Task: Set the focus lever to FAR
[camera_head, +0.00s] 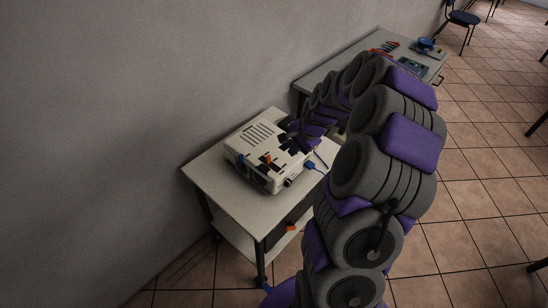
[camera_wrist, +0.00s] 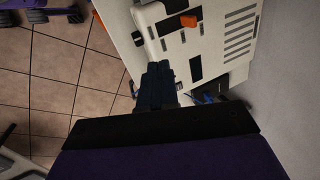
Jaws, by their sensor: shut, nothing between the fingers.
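The white projector (camera_head: 262,138) sits on the small cart, and its white case also shows in the wrist view (camera_wrist: 222,48). An orange tab (camera_head: 267,159) stands by a dark slot on its top; it also shows in the wrist view (camera_wrist: 188,20). It may be the focus lever; no FAR marking is legible. My gripper (camera_wrist: 158,75) is shut and empty, its dark fingertips over the projector's edge, apart from the orange tab in the picture. In the head view my gripper is dark and small against the case; contact cannot be told.
The cart top (camera_head: 225,192) is bare at the front left. A blue plug (camera_head: 311,166) with a cable lies right of the projector. A blue part (camera_head: 241,159) is on its left side. A grey table (camera_head: 318,73) with small items stands behind. A wall borders the left.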

